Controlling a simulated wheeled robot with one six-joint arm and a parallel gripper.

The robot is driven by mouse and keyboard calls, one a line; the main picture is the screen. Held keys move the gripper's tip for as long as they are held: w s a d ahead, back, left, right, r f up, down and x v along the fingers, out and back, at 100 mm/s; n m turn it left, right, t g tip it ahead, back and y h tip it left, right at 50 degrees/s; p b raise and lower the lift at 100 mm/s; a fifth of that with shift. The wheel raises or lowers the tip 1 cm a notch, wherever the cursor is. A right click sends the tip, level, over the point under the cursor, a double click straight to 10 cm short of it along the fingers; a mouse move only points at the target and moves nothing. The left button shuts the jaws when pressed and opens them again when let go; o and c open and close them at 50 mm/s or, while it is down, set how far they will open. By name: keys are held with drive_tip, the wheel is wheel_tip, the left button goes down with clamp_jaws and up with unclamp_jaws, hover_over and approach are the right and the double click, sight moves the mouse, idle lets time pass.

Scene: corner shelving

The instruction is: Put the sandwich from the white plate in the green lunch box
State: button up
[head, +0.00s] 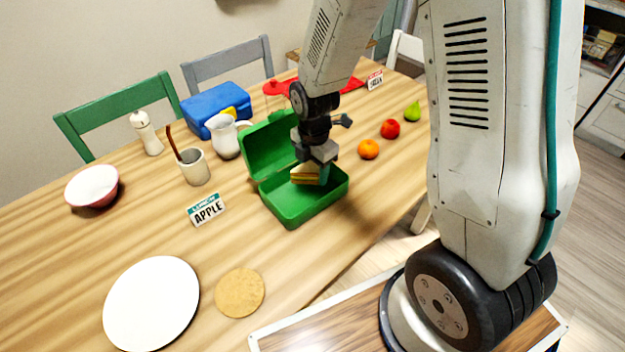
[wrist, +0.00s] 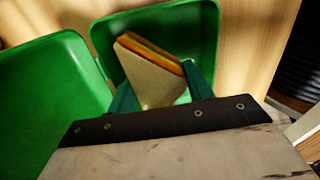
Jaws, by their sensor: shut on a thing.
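The green lunch box (head: 303,208) stands open on the table, its lid (head: 268,146) raised at the back left. My gripper (head: 313,177) is inside the outline of the box's base and is shut on the sandwich (head: 304,174). In the wrist view the sandwich (wrist: 150,72) sits between the two green fingers, over the box base (wrist: 205,22), with the lid (wrist: 40,95) at the left. I cannot tell whether the sandwich touches the box floor. The white plate (head: 152,303) is empty at the front left.
An apple sign (head: 206,210) stands left of the box. A cork mat (head: 240,292) lies beside the plate. A cup (head: 194,167), a white jug (head: 226,137) and a blue lunch box (head: 213,108) stand behind. An orange (head: 368,149) and a red apple (head: 390,128) are to the right.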

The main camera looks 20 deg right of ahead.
sight(314, 189)
drive_tip(key=shift+f, duration=2.15)
drive_tip(key=o, duration=0.6)
drive_tip(key=shift+f, duration=0.15)
